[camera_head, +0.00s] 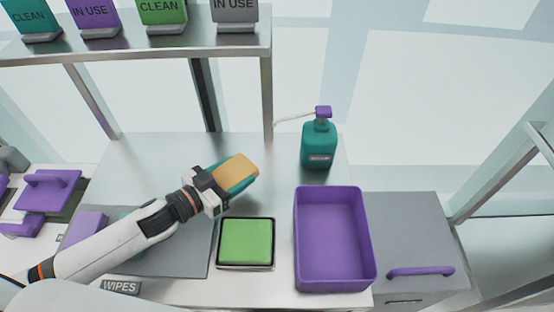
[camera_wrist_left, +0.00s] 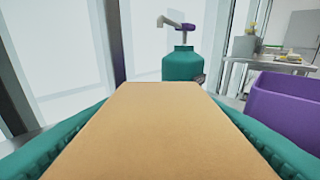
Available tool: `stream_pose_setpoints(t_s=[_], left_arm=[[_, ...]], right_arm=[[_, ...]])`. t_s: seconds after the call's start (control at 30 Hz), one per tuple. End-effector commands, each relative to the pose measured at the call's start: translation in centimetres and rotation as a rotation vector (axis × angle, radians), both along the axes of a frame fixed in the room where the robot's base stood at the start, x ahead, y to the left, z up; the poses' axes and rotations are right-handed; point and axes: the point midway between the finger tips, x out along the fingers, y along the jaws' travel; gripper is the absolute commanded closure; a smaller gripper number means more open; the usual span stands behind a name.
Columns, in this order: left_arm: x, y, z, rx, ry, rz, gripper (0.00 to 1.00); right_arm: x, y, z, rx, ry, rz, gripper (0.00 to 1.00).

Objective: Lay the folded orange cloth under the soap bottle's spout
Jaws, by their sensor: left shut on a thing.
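The folded orange cloth (camera_head: 237,167) is held between the teal fingers of my left gripper (camera_head: 238,178), above the steel table. In the left wrist view the cloth (camera_wrist_left: 160,130) fills the lower middle, with a teal finger along each side. The soap bottle (camera_head: 318,148) is teal with a purple pump head and stands upright at the back of the table. Its pale spout (camera_head: 293,118) points left. The cloth is to the left of the bottle and nearer the front, apart from it. The bottle also shows straight ahead in the left wrist view (camera_wrist_left: 181,67). My right gripper is not in view.
A purple bin (camera_head: 298,240) stands in front of the bottle. A green pad (camera_head: 246,241) lies in a dark-rimmed tray left of it. A shelf (camera_head: 150,47) with labelled holders spans the back left, its post near the spout. Table below the spout is clear.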

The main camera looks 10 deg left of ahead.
Motion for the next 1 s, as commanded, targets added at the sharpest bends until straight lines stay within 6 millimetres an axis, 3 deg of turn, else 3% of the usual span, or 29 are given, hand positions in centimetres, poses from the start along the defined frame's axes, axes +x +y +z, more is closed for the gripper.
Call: stream_pose_setpoints(t_s=[0.6, 0.7, 1.0], left_arm=[[11.1, -7.4, 0.4, 0.001, -0.003, 0.000, 0.64], [10.8, -7.3, -2.0, 0.000, 0.005, 0.001, 0.64], [10.7, -7.2, -5.0, -0.001, 0.004, 0.000, 0.64]], right_arm=[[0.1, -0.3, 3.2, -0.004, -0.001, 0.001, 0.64], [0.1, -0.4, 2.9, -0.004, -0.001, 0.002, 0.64], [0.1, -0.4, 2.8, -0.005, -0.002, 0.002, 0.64]])
